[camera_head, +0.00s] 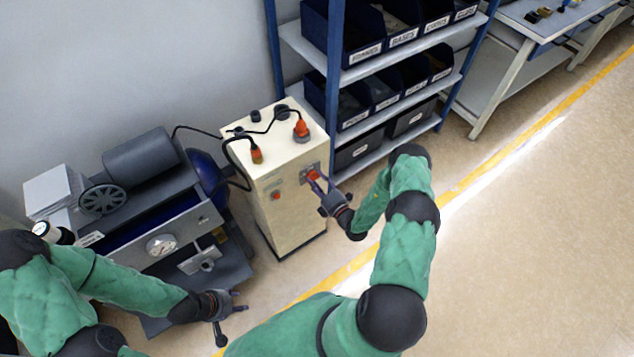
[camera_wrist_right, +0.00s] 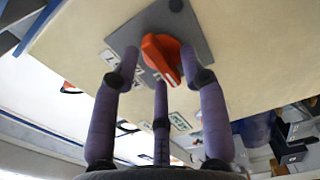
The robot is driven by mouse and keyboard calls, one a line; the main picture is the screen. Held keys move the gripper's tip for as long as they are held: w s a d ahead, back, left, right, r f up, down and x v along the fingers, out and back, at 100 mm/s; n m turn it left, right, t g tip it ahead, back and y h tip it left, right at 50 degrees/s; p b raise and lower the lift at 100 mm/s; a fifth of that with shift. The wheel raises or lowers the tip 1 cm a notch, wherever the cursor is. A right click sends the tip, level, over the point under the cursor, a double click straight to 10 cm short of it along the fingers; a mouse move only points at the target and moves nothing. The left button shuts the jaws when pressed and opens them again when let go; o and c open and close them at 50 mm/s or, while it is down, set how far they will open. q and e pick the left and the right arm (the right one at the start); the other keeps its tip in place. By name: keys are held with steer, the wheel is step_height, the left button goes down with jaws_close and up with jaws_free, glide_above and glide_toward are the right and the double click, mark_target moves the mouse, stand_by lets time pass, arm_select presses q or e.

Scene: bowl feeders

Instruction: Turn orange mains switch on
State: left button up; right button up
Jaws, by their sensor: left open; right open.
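The orange mains switch (camera_head: 314,175) is a rotary knob on a grey plate on the front of a cream cabinet (camera_head: 290,215). In the right wrist view the orange knob (camera_wrist_right: 161,57) shows close up, its pointer slanting down to the right. My right gripper (camera_head: 318,186) is open, with its purple fingers around the knob; I cannot tell whether they touch it. In the right wrist view the fingers of my right gripper (camera_wrist_right: 160,85) reach up on both sides and below the knob. My left gripper (camera_head: 238,300) is open and empty, low in front of the bench.
Orange plugs (camera_head: 301,129) with black cables sit on the cabinet top. A second, smaller orange-red control (camera_head: 276,196) is left of the switch. A grey machine (camera_head: 150,215) stands left, and a shelf with blue bins (camera_head: 355,105) stands behind right. The floor at right is clear.

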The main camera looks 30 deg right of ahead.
steer(key=shift+w, duration=0.1)
jaws_close()
steer(key=shift+m, duration=0.3)
steer(key=m, duration=0.3)
steer(key=shift+d+m, duration=0.1)
steer(key=shift+m, duration=0.2)
steer(key=shift+d+f+m+b, duration=0.15)
steer(key=shift+m+b, duration=0.15)
steer(key=shift+m, duration=3.1)
steer(key=shift+f+m+b, duration=0.1)
steer(key=shift+m+b, duration=0.15)
steer(key=shift+m, duration=3.15)
